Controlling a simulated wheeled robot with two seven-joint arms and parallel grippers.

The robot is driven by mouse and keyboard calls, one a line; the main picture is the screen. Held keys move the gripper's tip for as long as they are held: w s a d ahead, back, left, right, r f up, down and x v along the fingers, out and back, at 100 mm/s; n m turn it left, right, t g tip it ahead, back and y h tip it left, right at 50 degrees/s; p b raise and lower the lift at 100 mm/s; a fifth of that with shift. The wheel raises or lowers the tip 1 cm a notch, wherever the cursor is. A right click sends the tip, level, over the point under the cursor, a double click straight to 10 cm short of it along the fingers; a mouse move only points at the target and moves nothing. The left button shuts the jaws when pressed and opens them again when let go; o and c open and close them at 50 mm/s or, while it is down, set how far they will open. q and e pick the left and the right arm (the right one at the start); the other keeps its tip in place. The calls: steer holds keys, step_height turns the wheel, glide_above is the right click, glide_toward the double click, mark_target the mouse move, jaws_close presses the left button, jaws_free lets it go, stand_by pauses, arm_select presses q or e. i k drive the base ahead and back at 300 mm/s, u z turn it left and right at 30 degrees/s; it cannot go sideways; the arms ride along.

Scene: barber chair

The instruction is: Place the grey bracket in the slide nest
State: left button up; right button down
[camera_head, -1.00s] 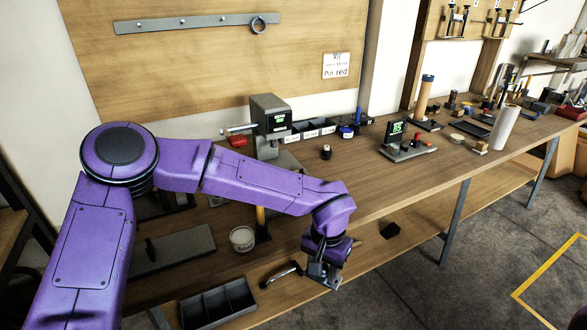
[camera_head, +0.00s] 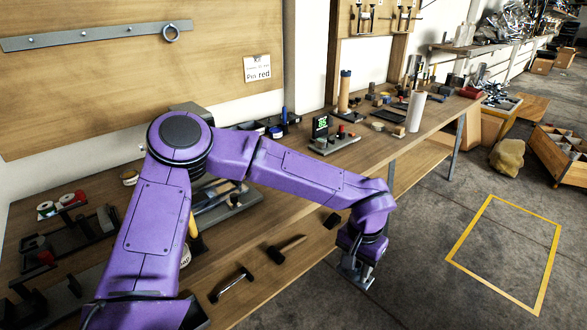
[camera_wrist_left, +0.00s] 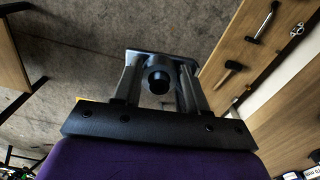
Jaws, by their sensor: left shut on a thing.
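My left gripper (camera_head: 357,270) hangs at the end of the purple arm, beyond the front edge of the bench and above the floor. In the left wrist view, the gripper's two fingers (camera_wrist_left: 160,88) are shut on the grey bracket (camera_wrist_left: 150,56). The bracket shows a flat grey top edge and a dark round part or hole between the fingers. In the head view, the bracket is small and hard to tell from the fingertips. I cannot make out the slide nest; my arm hides part of the bench. My right gripper is not in view.
The wooden bench (camera_head: 288,180) has a fixture with a green display (camera_head: 320,127) and a white cylinder (camera_head: 415,112). A hammer (camera_head: 286,249) and a curved handle (camera_head: 231,285) lie on the lower shelf. A yellow floor outline (camera_head: 500,212) encloses clear floor at right.

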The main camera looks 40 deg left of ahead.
mark_target(221, 190)
steer(key=z, duration=0.7)
steer(key=i, duration=1.5)
steer(key=u, duration=2.95)
